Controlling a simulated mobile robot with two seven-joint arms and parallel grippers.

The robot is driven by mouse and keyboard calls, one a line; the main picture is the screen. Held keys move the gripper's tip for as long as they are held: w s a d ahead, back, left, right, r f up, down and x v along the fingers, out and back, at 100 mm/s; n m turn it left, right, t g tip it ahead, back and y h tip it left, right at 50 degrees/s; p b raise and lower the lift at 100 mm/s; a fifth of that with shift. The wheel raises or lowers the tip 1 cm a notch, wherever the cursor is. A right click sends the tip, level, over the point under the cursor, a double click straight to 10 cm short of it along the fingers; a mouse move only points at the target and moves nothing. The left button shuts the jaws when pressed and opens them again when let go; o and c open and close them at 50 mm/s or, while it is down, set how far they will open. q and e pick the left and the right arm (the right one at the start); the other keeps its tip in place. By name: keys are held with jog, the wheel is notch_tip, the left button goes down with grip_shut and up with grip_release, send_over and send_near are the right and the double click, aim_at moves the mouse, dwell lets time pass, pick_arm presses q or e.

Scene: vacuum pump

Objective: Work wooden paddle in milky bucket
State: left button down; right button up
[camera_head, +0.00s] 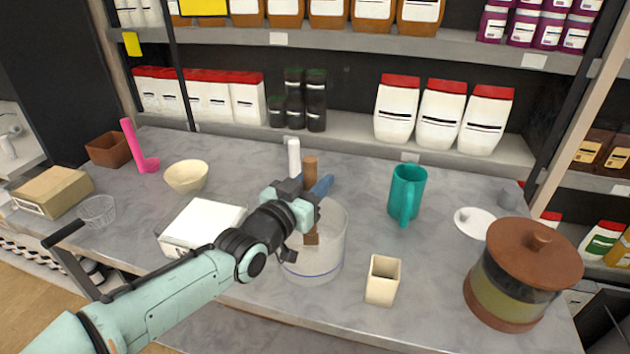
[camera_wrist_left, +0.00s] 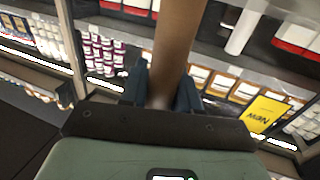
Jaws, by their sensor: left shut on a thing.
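The milky, translucent bucket (camera_head: 318,262) stands on the grey counter near its front edge in the head view. The wooden paddle (camera_head: 310,170) is brown and stands roughly upright, its lower part inside the bucket. My left gripper (camera_head: 312,190) is shut on the paddle above the bucket's rim. In the left wrist view the paddle (camera_wrist_left: 172,50) rises between the two dark fingers of my left gripper (camera_wrist_left: 162,88). The paddle's lower end shows only dimly through the bucket wall, and my gripper hides its middle. My right gripper is in neither view.
Right of the bucket stand a teal pitcher (camera_head: 407,190), a beige square cup (camera_head: 382,280) and a lidded glass jar (camera_head: 520,275). Left are a white scale-like box (camera_head: 203,225), a cream bowl (camera_head: 187,176) and a pink object (camera_head: 138,148). Shelves (camera_head: 350,40) rise behind the counter.

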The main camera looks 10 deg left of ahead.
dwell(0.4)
pick_arm(q)
jog(key=s+b, duration=0.2)
jog(key=s, duration=0.1)
jog(key=shift+s, duration=0.1)
dwell(0.4)
jog(key=w+d+p, duration=0.2)
jog(key=w+d, duration=0.1)
dwell(0.6)
